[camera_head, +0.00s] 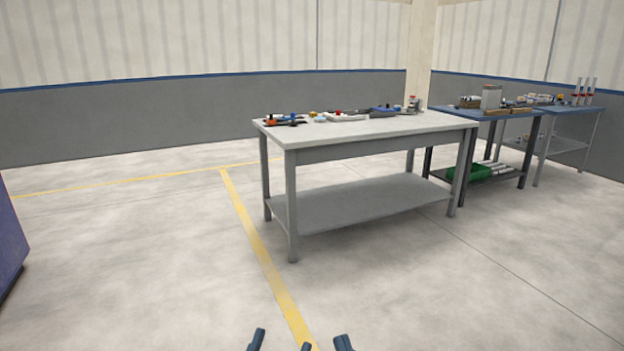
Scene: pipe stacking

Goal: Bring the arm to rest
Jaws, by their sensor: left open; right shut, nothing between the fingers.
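My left gripper (281,344) shows only as fingertips at the bottom edge of the head view, spread apart and empty. My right gripper (343,342) is just to its right at the same edge, its dark blue fingertips together with nothing between them. Both are over open floor in the picture, well short of the tables. The rest of both grippers and the arms are out of view.
A grey workbench (372,130) with a lower shelf stands ahead, small tools and parts along its back edge. Blue-topped tables (497,113) stand behind it at right. A purple block (10,240) is at the left edge. The near concrete floor (130,270) is clear.

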